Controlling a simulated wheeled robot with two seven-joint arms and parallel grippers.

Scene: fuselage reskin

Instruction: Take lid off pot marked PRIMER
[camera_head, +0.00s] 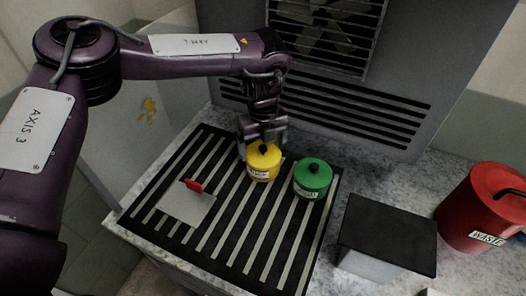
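A yellow pot (262,172) with a yellow lid (264,158) and a black knob stands upright on the slatted black mat. A green pot (312,187) with a green lid (314,171) and a black knob stands to its right. Both lids are on. Each pot has a small white label, too small to read surely, so I cannot tell which says PRIMER. My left gripper (263,138) points down just behind the yellow pot, close to its lid; its fingers look apart, with nothing seen between them. My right gripper is not in view.
The slatted mat (219,226) lies on a speckled counter, with a red-handled flat plate (187,206) on its left. A black-topped box (387,232) and a red WASTE can (482,208) stand to the right. A grey vented cabinet (330,107) rises behind.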

